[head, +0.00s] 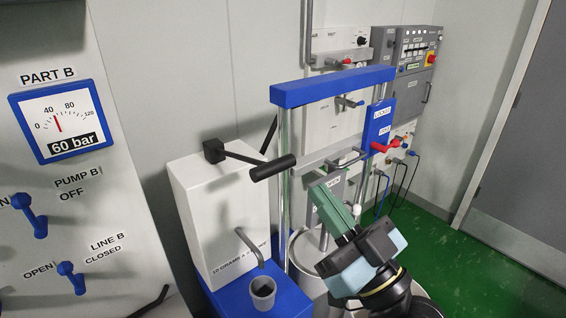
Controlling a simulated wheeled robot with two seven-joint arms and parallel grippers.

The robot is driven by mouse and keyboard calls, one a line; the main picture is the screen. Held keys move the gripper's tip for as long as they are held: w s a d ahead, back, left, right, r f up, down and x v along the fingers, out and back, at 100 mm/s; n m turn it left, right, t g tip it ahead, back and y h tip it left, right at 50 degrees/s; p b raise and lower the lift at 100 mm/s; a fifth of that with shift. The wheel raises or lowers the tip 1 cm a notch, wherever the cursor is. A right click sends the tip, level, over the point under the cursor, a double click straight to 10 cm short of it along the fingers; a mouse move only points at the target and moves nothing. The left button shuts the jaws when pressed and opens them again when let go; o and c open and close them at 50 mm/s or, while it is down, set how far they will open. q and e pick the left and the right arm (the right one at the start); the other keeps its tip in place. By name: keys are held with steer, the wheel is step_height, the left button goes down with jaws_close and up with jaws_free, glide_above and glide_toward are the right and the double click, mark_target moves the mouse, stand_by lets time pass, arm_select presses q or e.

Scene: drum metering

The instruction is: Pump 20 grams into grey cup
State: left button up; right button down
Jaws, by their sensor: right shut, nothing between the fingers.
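The grey cup (263,294) stands upright on the blue base under the bent grey spout (250,248) of a white pump box (215,215). The cup's inside looks dark, and I cannot tell whether anything is in it. A lettered label on the box reads "grams a stroke"; its number is hard to read. The pump's lever (240,157) comes off the box top and ends in a black grip (273,167). My right gripper (328,196) is shut and empty, right of the cup and below the grip, apart from both. My left gripper is out of view.
A blue-topped press frame (333,86) with steel posts stands behind the pump, over a drum partly hidden by my right arm. A panel at left has a gauge (62,121) marked 60 bar and blue valve handles (71,278). Green floor (450,265) is clear at right.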

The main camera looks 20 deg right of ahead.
step_height(320, 180, up, 6)
steer(key=p, duration=0.4)
glide_above(283, 169)
steer(key=s, duration=0.2)
steer(key=f, duration=0.1)
steer(key=f+b, duration=0.1)
steer(key=f, duration=0.2)
steer(key=shift+a, duration=0.35)
steer(key=shift+w+f+b, duration=0.1)
steer(key=shift+f+b, duration=0.2)
steer(key=shift+f, duration=0.2)
